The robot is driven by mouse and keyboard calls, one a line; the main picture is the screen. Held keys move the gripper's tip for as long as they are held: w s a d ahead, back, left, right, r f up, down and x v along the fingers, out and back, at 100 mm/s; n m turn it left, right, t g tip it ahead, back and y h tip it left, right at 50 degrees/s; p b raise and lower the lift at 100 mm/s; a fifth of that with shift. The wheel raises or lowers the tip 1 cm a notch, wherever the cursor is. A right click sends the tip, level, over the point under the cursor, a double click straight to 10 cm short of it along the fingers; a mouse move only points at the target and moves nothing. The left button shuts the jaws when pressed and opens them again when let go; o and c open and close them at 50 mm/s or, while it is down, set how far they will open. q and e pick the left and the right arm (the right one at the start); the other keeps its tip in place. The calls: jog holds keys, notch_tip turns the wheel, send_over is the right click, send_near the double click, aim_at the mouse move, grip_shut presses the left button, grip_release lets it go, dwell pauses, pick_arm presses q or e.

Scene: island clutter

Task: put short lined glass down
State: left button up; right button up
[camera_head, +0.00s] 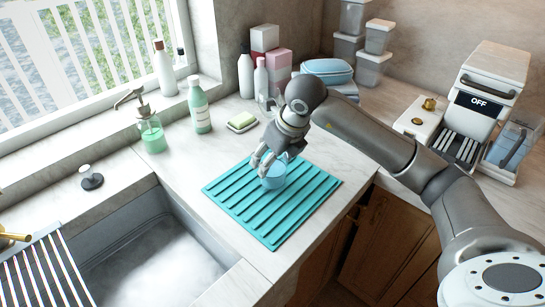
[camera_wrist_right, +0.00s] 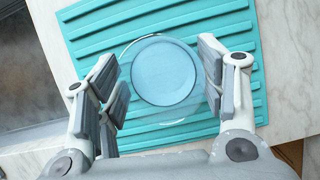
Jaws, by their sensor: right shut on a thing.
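The short lined glass (camera_head: 273,175) is a small, clear, bluish tumbler over the teal ribbed drying mat (camera_head: 270,228) in the head view. My right gripper (camera_head: 266,163) is shut on it from above. In the right wrist view the glass (camera_wrist_right: 165,72) sits between the two fingers of the right gripper (camera_wrist_right: 163,85), with the mat (camera_wrist_right: 180,20) behind it. I cannot tell whether the glass's base touches the mat. My left gripper is in neither view.
The sink (camera_head: 150,262) lies left of the mat. A soap dish with sponge (camera_head: 241,122), a green bottle (camera_head: 199,105) and a soap dispenser (camera_head: 151,131) stand behind it. A coffee machine (camera_head: 478,110) is at right. Much of the mat is bare.

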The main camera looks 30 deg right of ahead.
jog(key=shift+f+b, duration=0.3)
jog(key=shift+f, duration=0.05)
dwell(0.5)
jog(key=o, duration=2)
jog(key=v, duration=1.2)
jog(key=shift+f, duration=0.1)
